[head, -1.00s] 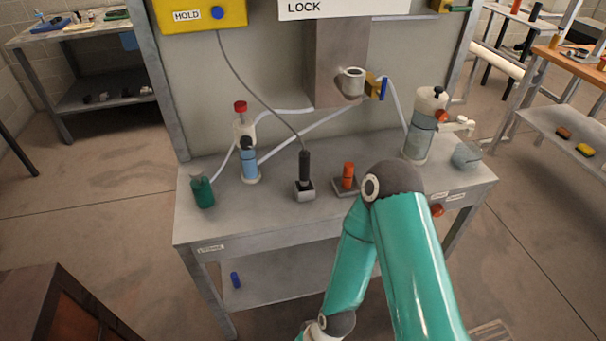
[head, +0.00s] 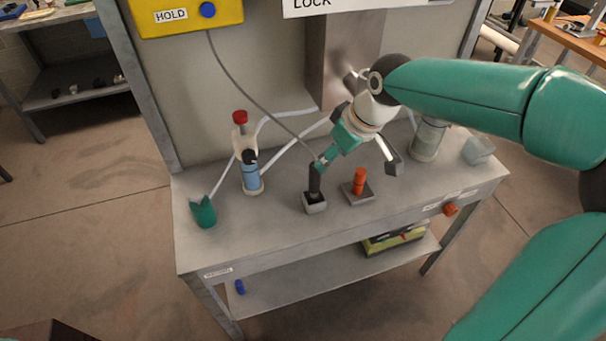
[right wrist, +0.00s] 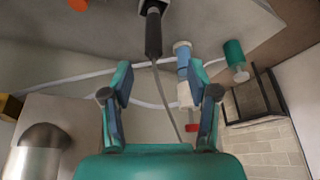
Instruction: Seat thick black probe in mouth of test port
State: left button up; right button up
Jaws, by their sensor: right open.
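The thick black probe (head: 315,181) stands upright in a small grey block (head: 314,204) on the bench, with a thin grey cable from its top. My right gripper (head: 322,162) is open and empty at the probe's upper end. In the right wrist view the probe (right wrist: 153,36) lies ahead of and between the parted fingertips (right wrist: 159,85), not gripped. The test port (head: 351,83) sticks out from the metal housing on the back panel, mostly hidden behind my right wrist; its mouth cannot be made out. My left gripper is not in view.
An orange plug (head: 359,181) stands on a grey base right of the probe. A blue-and-white cylinder with a red knob (head: 250,175) and a green container (head: 204,212) stand at left. The cable runs up to the yellow box (head: 186,15).

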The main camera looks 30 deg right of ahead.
aim_at(312, 180)
jog(key=x, duration=1)
jog(key=shift+w+d, duration=0.3)
jog(key=shift+w+d+p+x, duration=0.15)
jog(key=shift+p+x, duration=0.15)
jog(key=shift+x, duration=0.6)
jog(key=shift+w+p+x, duration=0.1)
jog(key=shift+p+x, duration=0.15)
jog(key=shift+x, duration=0.65)
jog(key=shift+w+d+p+x, duration=0.15)
jog(key=shift+p+x, duration=0.15)
jog(key=shift+x, duration=0.6)
jog(key=shift+a+r, duration=0.1)
jog(key=shift+a, duration=0.05)
grip_shut()
